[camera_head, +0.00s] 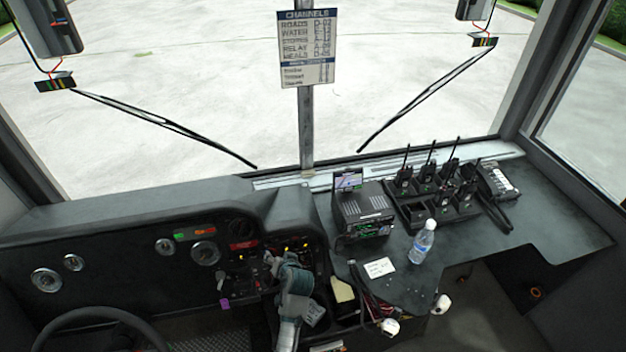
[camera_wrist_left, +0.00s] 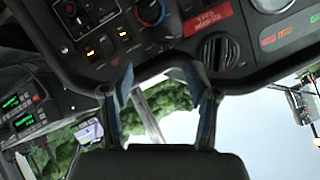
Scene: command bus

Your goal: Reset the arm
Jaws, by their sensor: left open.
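One of my arms (camera_head: 291,300) rises from the bottom middle of the head view, its end in front of the dashboard's switch panel (camera_head: 245,248). Its fingers are hard to make out there. In the left wrist view my left gripper (camera_wrist_left: 160,88) is open, with two dark fingers spread apart and nothing between them. The dashboard switches (camera_wrist_left: 105,45) and a round black knob (camera_wrist_left: 218,50) lie beyond the fingertips, with the panel edge close to them. My right gripper is not recognisable in either view.
A radio unit (camera_head: 362,215) stands right of the arm. A water bottle (camera_head: 423,242) stands on the counter near a white card (camera_head: 380,267). A charging rack (camera_head: 440,200) holds several handheld radios. The steering wheel (camera_head: 95,312) is at lower left. A channel sign (camera_head: 307,48) hangs on the window post.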

